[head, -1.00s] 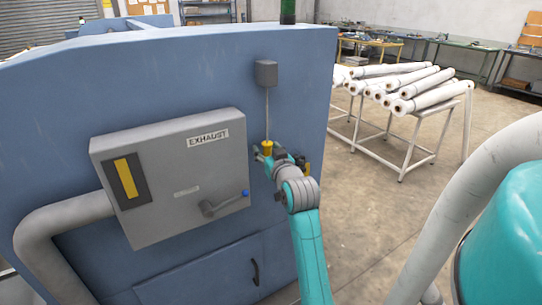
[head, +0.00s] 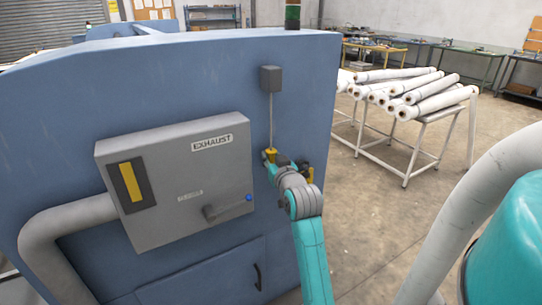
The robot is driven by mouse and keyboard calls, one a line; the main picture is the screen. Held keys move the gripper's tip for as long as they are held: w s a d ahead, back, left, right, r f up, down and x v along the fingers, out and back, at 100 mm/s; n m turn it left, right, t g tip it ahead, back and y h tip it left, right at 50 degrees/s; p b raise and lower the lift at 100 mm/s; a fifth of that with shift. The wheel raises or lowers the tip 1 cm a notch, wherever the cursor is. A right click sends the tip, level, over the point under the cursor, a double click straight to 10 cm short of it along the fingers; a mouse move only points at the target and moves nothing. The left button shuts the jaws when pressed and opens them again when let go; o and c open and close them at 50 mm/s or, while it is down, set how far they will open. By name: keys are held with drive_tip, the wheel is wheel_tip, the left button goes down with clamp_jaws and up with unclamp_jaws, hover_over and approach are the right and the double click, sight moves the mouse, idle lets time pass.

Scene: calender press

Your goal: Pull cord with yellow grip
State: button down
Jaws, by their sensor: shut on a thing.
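A grey pull-switch box (head: 271,78) is fixed high on the blue machine panel. A thin pale cord (head: 271,120) hangs straight down from it. The cord's yellow grip (head: 271,156) is at its lower end. My gripper (head: 270,157) is at the yellow grip and shut on it, with my teal and grey arm reaching up from below right. The fingers are small and partly hidden by the wrist.
A grey box labelled EXHAUST (head: 178,185) with a lever handle (head: 228,208) stands out from the panel, left of the cord. A thick grey pipe (head: 58,228) bends from its left side. White rolls (head: 430,92) lie on a rack at right. Floor between is clear.

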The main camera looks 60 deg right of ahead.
drive_tip(key=shift+f, duration=0.7)
drive_tip(key=shift+r, duration=0.9)
drive_tip(key=c, duration=0.9)
unclamp_jaws()
